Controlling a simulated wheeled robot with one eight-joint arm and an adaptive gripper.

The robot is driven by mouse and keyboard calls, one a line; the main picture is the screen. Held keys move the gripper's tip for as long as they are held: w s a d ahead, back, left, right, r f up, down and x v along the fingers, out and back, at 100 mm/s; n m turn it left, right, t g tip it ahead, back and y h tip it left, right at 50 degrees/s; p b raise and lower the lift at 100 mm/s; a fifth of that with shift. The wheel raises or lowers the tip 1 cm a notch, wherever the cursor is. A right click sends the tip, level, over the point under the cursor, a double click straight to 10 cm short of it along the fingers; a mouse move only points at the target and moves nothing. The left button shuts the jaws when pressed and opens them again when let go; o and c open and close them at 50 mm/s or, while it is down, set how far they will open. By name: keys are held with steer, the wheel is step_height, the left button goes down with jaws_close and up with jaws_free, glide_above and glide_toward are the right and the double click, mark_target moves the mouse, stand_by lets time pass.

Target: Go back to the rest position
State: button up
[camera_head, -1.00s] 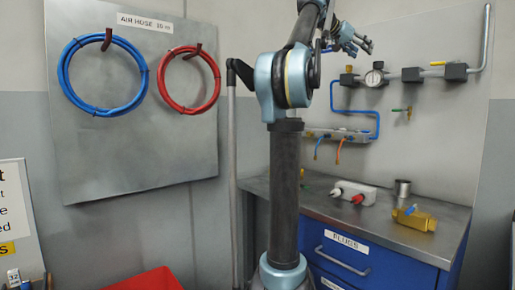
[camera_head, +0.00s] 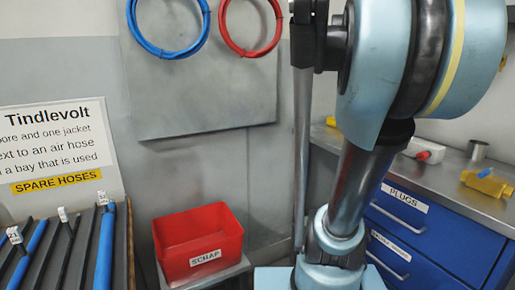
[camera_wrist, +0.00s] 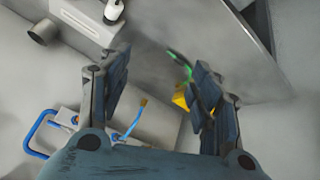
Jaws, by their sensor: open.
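My gripper (camera_wrist: 158,80) is open in the wrist view, its two dark fingers spread apart with nothing held between them. A wall and bench fittings show beyond the fingers, at a distance I cannot judge. In the head view my arm fills the right side, and my gripper is outside that picture.
A blue drawer cabinet (camera_head: 408,235) stands at right; its grey top bears a yellow fitting (camera_head: 487,184) and a metal cup (camera_head: 477,149). A red bin (camera_head: 198,238) sits on a low stand. A rack with blue hoses (camera_head: 105,245) is at left. Coiled hoses (camera_head: 168,52) hang behind.

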steer(key=s+a+f+n+y, duration=0.2)
steer(key=s+a+f, duration=0.3)
steer(key=f, duration=0.6)
steer(key=s+a+f+n+g+y, duration=0.1)
steer(key=s+a+f+n, duration=0.2)
steer(key=s+a+f, duration=0.3)
steer(key=s+a+f+n+y, duration=0.2)
steer(key=s+a+f, duration=0.4)
steer(key=f, duration=1)
steer(key=shift+s+a+y, duration=0.2)
steer(key=shift+a+y, duration=0.1)
steer(key=shift+a, duration=0.15)
steer(key=shift+w+f+g, duration=0.2)
steer(key=shift+w+g, duration=0.1)
steer(key=shift+w, duration=0.2)
